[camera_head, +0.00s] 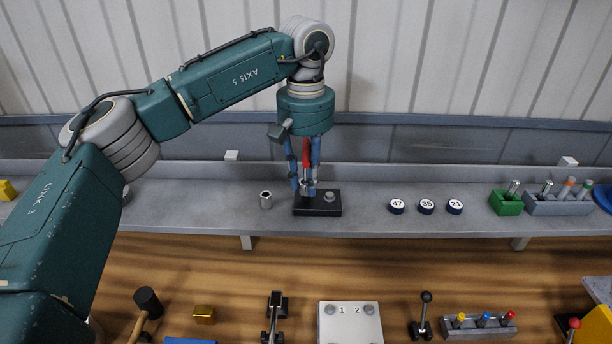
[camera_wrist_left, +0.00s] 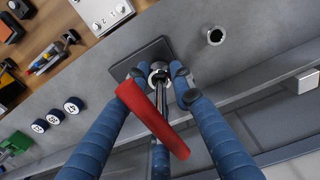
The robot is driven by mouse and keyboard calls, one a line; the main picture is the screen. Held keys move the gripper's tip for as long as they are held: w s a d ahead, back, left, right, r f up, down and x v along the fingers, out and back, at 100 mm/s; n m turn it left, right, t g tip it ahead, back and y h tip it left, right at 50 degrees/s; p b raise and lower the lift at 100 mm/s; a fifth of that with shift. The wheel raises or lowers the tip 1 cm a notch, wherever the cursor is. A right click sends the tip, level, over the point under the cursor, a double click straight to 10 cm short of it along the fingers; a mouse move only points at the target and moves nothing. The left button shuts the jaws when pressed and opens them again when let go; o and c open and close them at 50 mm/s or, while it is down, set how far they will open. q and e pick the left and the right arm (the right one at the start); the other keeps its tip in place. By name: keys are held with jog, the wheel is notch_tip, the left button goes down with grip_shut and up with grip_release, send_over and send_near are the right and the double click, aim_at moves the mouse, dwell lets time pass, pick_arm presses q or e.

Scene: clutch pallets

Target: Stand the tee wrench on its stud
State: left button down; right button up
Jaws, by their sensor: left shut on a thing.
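The tee wrench has a red crossbar handle (camera_wrist_left: 152,118) and a steel shaft; its red part also shows in the head view (camera_head: 306,152). My left gripper (camera_head: 306,184) is shut on the wrench, with its blue fingers around the shaft. The wrench looks near upright, its lower end over the left part of a black base block (camera_head: 318,209). A steel stud (camera_head: 330,197) stands bare on the block's right part. The fingers hide the wrench's lower end in the head view, so I cannot tell whether it sits on a stud. My right gripper is out of view.
A hollow steel cylinder (camera_head: 266,200) stands left of the block. Numbered dark pucks (camera_head: 426,207) lie to the right, then a green holder (camera_head: 506,203) and a grey rack (camera_head: 558,207). The shelf's back ledge (camera_head: 400,172) runs behind. Shelf between block and pucks is clear.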

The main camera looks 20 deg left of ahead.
aim_at(306, 149)
pick_arm(q)
jog(key=shift+f+b, duration=0.45)
jog(key=shift+f, duration=0.35)
dwell(0.4)
jog(key=c, duration=1)
grip_release()
jog(key=shift+r, duration=0.1)
jog(key=shift+r+p, duration=1.95)
jog(key=shift+r, duration=0.4)
jog(key=shift+r+p, duration=0.5)
jog(key=shift+r, duration=0.55)
